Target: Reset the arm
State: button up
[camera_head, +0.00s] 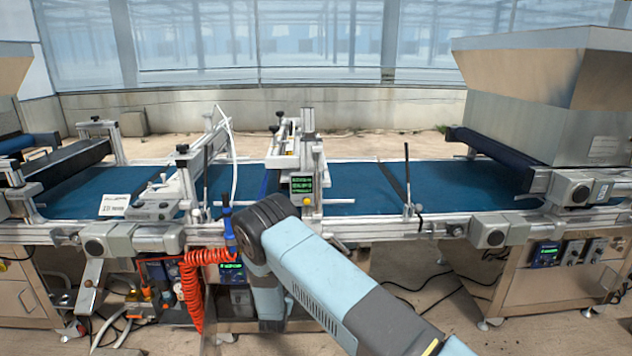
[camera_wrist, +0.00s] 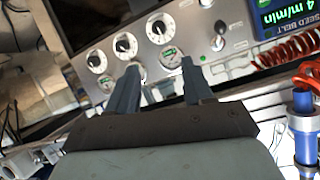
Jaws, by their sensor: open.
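My arm reaches up from the lower right of the head view, bent at a dark joint in front of the conveyor frame. The head view does not clearly show the fingers. In the wrist view my gripper (camera_wrist: 160,88) has its two fingers apart with nothing between them. Past the fingertips is a grey control panel (camera_wrist: 200,18) with several round dials. I cannot tell whether the fingertips touch the panel.
A blue conveyor belt (camera_head: 362,186) runs across behind my arm. A coiled red hose (camera_head: 192,290) hangs left of the arm and shows near the fingers in the wrist view (camera_wrist: 290,48). A large hopper (camera_head: 545,95) stands at right. Floor lies open at back.

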jog(key=w+d+r+g+y, duration=0.1)
jog(key=w+d+r, duration=0.15)
jog(key=r, duration=0.95)
jog(key=w+d+r+g, duration=0.1)
jog(key=d+r, duration=0.2)
jog(key=r, duration=0.9)
jog(key=s+d+r+g+y, duration=0.1)
jog(key=s+d+r, duration=0.25)
jog(key=r, duration=0.35)
jog(key=s+d+r+n+g, duration=0.1)
jog(key=s+d+r, duration=0.1)
jog(key=d+r, duration=0.35)
jog(key=s+d+r+y, duration=0.1)
jog(key=s+d+r, duration=0.15)
jog(key=r, duration=0.65)
jog(key=s+d+r+n+g, duration=0.1)
jog(key=s+d+r, duration=0.45)
jog(key=s, duration=0.35)
jog(key=s+d+r+g, duration=0.1)
jog(key=s+d+r, duration=0.45)
jog(key=s, duration=0.35)
jog(key=s+d+r+h, duration=0.1)
jog(key=s+d, duration=0.3)
jog(key=s, duration=0.7)
jog(key=s+d+r+n+g+h, duration=0.1)
jog(key=s+d, duration=0.3)
jog(key=s, duration=0.8)
jog(key=shift+s+d+g+h, duration=0.15)
jog(key=shift+s+g+h, duration=0.15)
jog(key=shift+h, duration=0.1)
